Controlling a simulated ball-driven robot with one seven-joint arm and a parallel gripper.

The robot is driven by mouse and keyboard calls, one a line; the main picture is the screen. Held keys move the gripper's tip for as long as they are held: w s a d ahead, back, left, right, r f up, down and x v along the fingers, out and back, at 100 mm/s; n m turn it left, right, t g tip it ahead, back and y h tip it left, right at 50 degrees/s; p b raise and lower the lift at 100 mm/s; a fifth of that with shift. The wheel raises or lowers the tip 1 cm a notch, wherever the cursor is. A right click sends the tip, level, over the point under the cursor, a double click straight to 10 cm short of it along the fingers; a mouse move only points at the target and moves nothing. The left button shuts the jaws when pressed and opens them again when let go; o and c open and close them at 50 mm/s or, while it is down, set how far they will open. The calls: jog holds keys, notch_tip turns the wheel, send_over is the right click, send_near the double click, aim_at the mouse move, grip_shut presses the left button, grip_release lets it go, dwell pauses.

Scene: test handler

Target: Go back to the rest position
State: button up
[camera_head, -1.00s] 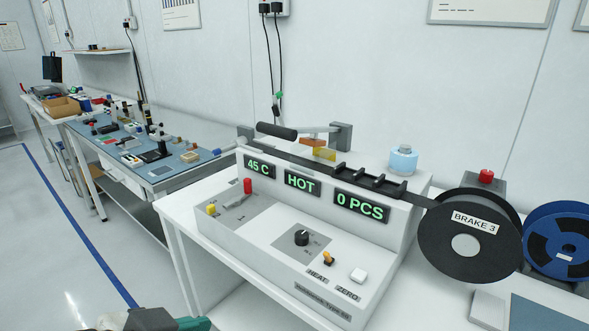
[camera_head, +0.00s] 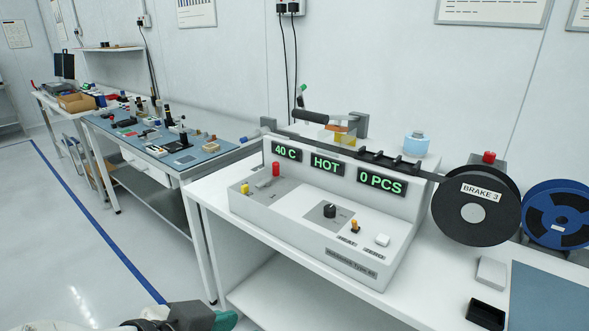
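The end of my arm, with my gripper (camera_head: 222,321), shows only in part at the bottom edge, left of centre. A dark grey body and a green part are visible, and the rest is cut off by the frame. I cannot tell whether it is open or shut, or whether it holds anything. It is in front of the white bench. The test handler (camera_head: 310,215) stands on that bench, apart from my gripper in the picture. Its displays read 40 C, HOT and 0 PCS.
A black reel (camera_head: 476,232) marked BRAKE 3 and a blue reel (camera_head: 553,240) stand to the right. A small black tray (camera_head: 486,313) sits at the bench front. A cluttered blue-topped bench (camera_head: 150,150) is at left. Floor (camera_head: 60,240) at left is clear.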

jog(key=w+d+f+n+g, duration=0.1)
jog(key=d+f, duration=0.4)
jog(key=d, duration=0.4)
jog(key=w+d+f+n+g+p, duration=0.1)
jog(key=d+f, duration=0.4)
jog(key=d, duration=0.4)
jog(key=w+d+f+n+g, duration=0.1)
jog(key=d+f+n, duration=0.1)
jog(key=d+f, duration=0.55)
jog(key=s+d+f+n+g+y, duration=0.1)
jog(key=s+d+f+y, duration=0.15)
jog(key=s+d, duration=0.4)
jog(key=s+d+f+n+g+y+p, duration=0.1)
jog(key=s+f, duration=0.3)
jog(key=s, duration=0.4)
jog(key=s+d+f+g+y, duration=0.2)
jog(key=s+f, duration=0.2)
jog(key=s, duration=0.3)
jog(key=shift+s+f+n+y+p, duration=0.25)
jog(key=shift+s+n+y+p, duration=0.1)
jog(key=shift+s+n, duration=0.05)
